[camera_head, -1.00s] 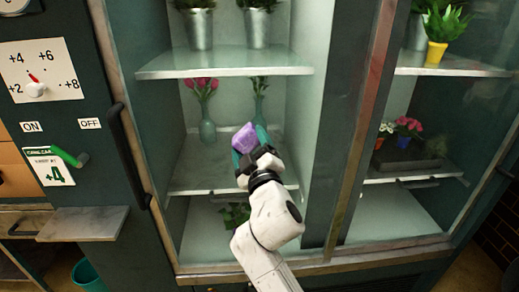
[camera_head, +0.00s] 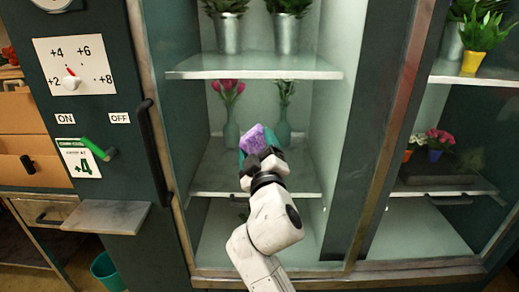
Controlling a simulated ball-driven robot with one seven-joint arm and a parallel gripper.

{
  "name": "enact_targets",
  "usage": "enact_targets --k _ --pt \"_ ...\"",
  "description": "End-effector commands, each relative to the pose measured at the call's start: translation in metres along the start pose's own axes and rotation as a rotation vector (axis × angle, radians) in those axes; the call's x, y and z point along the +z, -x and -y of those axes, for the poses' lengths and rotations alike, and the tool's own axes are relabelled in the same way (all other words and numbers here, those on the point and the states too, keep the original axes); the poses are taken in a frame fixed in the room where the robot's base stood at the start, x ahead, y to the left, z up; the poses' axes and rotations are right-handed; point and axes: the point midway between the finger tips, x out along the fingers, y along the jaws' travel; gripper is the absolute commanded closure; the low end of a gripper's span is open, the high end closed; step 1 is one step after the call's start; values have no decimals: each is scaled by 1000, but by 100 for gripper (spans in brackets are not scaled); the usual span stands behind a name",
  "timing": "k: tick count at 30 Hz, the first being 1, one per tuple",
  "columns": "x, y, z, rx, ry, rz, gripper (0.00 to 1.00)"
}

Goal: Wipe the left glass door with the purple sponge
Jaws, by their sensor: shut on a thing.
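The purple sponge (camera_head: 254,139) is in my gripper (camera_head: 258,148), in the middle of the view. My gripper is shut on it, and the teal fingers show at its sides. The left glass door (camera_head: 180,130) fills the middle of the view, with its black handle (camera_head: 152,150) on the left edge. The sponge appears in front of the door pane. I cannot tell whether it touches the glass. Part of the sponge is hidden by the gripper.
Behind the glass, shelves (camera_head: 255,64) hold metal pots and vases with flowers. A right door section with potted plants (camera_head: 483,45) is beyond the frame post. A dial panel (camera_head: 75,66), a green lever (camera_head: 105,152), a small ledge (camera_head: 107,216) and a teal bin (camera_head: 107,270) are on the left.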

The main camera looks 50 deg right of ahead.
Motion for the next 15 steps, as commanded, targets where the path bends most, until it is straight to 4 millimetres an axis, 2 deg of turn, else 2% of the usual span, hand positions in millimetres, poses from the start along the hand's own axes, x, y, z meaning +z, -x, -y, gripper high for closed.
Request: enact_targets --k 4,15 --pt "-1 6 2 -3 -1 0 48" --pt "-10 39 2 -2 0 -2 48"
